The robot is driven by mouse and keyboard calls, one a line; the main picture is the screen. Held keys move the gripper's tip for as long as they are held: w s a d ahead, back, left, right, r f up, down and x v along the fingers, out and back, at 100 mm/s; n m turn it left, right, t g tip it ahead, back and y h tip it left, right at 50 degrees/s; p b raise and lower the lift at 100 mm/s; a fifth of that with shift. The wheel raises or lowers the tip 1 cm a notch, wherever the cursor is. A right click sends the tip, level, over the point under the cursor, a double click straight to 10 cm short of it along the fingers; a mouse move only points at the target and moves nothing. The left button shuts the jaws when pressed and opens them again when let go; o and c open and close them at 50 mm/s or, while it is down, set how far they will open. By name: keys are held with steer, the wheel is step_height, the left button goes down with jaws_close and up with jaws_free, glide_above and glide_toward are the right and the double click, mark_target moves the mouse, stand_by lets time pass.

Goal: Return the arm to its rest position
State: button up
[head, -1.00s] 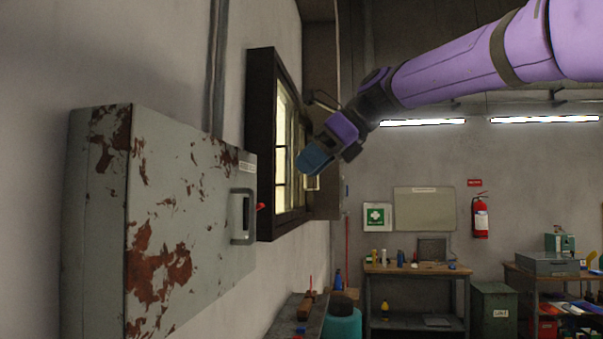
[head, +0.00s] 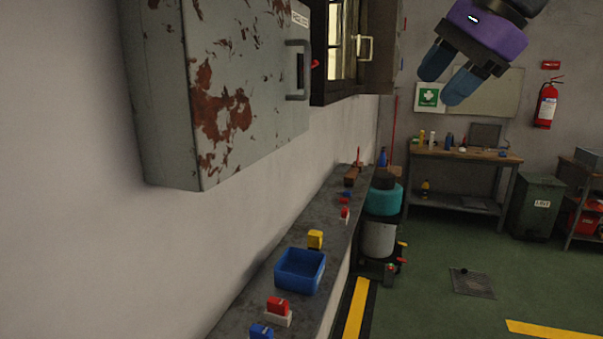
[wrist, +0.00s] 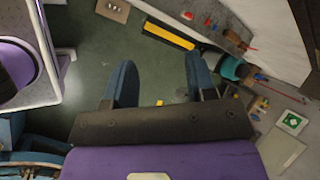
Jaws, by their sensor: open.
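My gripper (head: 448,80) hangs at the upper right in the head view, pointing down and left, with its two blue fingers apart. In the wrist view my gripper (wrist: 158,85) shows both fingers spread with only the green floor between them. It holds nothing and touches nothing. Most of my arm is out of the head view, beyond the top edge.
A narrow shelf (head: 245,307) below holds a blue bin (head: 300,270) and several small blocks.

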steer(key=s+d+f+n+h, duration=0.2)
steer(key=s+d+f+n, duration=0.3)
steer(key=s+f+n, duration=0.2)
steer(key=s+d+f+n+h, duration=0.3)
steer(key=s+d+f+n, duration=0.2)
steer(key=f, duration=0.5)
steer(key=s+n, duration=0.2)
steer(key=s, duration=0.1)
steer(key=shift+d+f+t, duration=0.3)
steer(key=shift+f+t, duration=0.05)
steer(key=shift+t, duration=0.05)
